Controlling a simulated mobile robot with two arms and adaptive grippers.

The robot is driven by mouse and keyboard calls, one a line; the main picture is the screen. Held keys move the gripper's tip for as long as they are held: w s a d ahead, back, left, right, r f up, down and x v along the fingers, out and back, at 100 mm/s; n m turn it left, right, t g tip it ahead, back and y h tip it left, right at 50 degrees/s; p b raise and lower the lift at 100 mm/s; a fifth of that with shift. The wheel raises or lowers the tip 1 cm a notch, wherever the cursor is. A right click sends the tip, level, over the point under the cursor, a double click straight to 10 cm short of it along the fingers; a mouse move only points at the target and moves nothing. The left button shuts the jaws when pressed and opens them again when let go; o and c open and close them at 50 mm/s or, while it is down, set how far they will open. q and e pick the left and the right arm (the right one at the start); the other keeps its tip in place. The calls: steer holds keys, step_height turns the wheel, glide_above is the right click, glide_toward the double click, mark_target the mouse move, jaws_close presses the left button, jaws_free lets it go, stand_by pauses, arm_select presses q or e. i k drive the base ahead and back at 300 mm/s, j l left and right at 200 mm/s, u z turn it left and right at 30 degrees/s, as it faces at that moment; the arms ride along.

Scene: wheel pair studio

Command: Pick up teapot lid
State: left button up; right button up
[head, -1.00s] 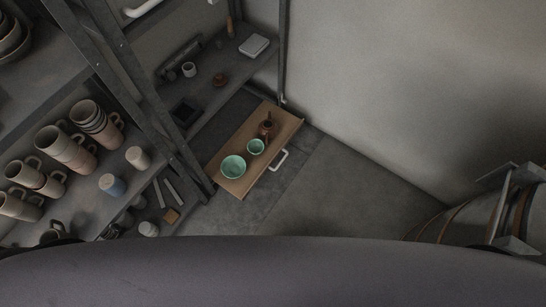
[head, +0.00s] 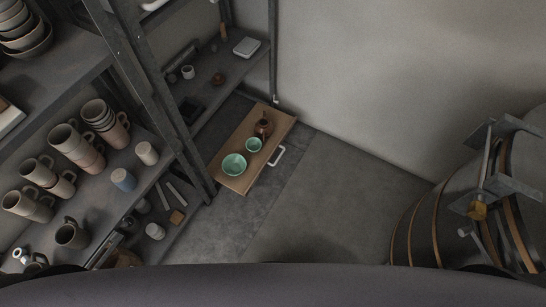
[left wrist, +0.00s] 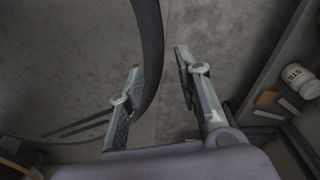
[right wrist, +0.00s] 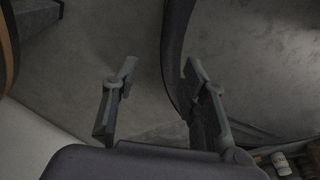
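A small reddish-brown piece (head: 218,79), which looks like the teapot lid, sits on the low shelf at the back in the head view. It is too small to be sure. The brown teapot (head: 263,127) stands on a wooden tray (head: 232,182) on the floor with two green bowls, the larger (head: 234,165) in front and the smaller (head: 254,145) behind. My left gripper (left wrist: 160,62) is open and empty over bare floor in the left wrist view. My right gripper (right wrist: 160,62) is open and empty over floor in the right wrist view. Neither gripper shows in the head view.
A dark metal rack on the left holds several mugs (head: 72,145) and cups. The low shelf also bears a white cup (head: 188,72) and a pale box (head: 247,47). A large banded round object (head: 420,225) stands at right. The floor (head: 330,190) between is clear.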

mark_target(217, 80)
steer(key=u, duration=0.6)
steer(key=i+l+u, duration=0.1)
steer(key=u, duration=0.45)
steer(key=l+u, duration=0.1)
steer(key=u, duration=0.5)
steer(key=l+u, duration=0.1)
steer(key=u, duration=0.45)
steer(key=l+u, duration=0.1)
steer(key=u, duration=1.05)
steer(key=l+u, duration=0.15)
steer(key=u, duration=0.45)
steer(key=k+u, duration=0.1)
steer(key=u, duration=0.5)
steer(key=k+l, duration=0.15)
steer(key=k, duration=0.4)
steer(key=z, duration=0.4)
steer(key=k+z, duration=0.1)
steer(key=z, duration=0.3)
steer(key=l+z, duration=0.1)
steer(key=z, duration=0.35)
steer(key=l+z, duration=0.1)
steer(key=z, duration=0.3)
steer(key=k, duration=0.05)
